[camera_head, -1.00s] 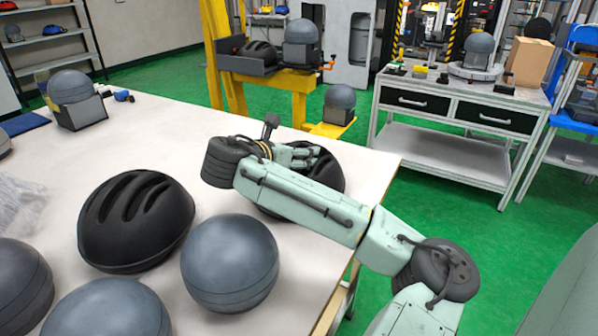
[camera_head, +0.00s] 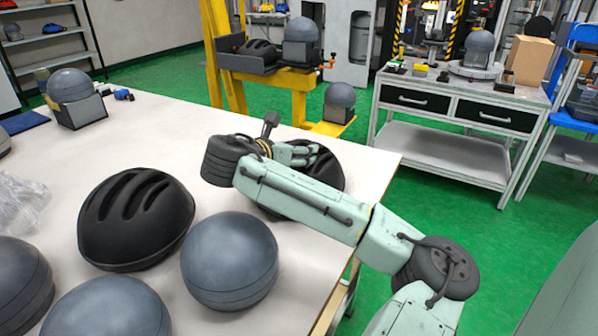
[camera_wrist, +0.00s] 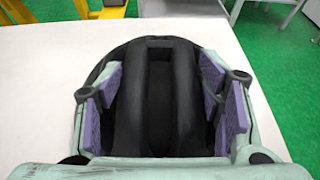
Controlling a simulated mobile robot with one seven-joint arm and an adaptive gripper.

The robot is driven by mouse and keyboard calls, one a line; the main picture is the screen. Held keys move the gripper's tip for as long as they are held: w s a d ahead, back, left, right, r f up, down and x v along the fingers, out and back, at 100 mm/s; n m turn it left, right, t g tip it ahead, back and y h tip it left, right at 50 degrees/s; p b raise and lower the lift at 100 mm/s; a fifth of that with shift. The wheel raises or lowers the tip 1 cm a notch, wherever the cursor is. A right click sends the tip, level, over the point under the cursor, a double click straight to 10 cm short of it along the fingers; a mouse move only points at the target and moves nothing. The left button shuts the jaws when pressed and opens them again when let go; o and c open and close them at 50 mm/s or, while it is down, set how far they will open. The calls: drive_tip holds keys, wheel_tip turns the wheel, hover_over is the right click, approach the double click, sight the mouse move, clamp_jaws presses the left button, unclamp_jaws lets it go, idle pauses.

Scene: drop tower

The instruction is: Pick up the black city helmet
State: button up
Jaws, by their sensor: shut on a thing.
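A black city helmet (camera_head: 325,168) with long vents sits near the right edge of the white table, partly hidden behind my arm in the head view. It fills the middle of the wrist view (camera_wrist: 158,100). My gripper (camera_wrist: 165,105) is shut on this helmet, with purple pads against its left and right sides. In the head view my gripper's fingers (camera_head: 297,152) are over the helmet. I cannot tell whether the helmet touches the table. A second black helmet (camera_head: 136,218) lies farther left on the table.
Grey headform balls (camera_head: 230,262) stand at the front of the white table (camera_head: 165,125), and one on a stand (camera_head: 72,90) at the back left. Clear plastic wrap (camera_head: 18,200) lies at the left edge. A drawer bench (camera_head: 450,105) and yellow tower frame (camera_head: 218,50) stand beyond.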

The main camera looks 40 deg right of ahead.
drive_tip(key=shift+r, duration=0.15)
drive_tip(key=shift+r, duration=0.55)
drive_tip(key=s+d+b, duration=0.1)
drive_tip(key=s+d, duration=0.1)
drive_tip(key=s, duration=0.3)
drive_tip(key=s+d+r+b, duration=0.1)
drive_tip(key=s+d+b, duration=0.1)
drive_tip(key=s, duration=0.4)
drive_tip(key=s+d+r+b, duration=0.1)
drive_tip(key=s+d, duration=0.2)
drive_tip(key=s, duration=0.2)
drive_tip(key=shift+s+r, duration=0.1)
drive_tip(key=shift+s, duration=0.2)
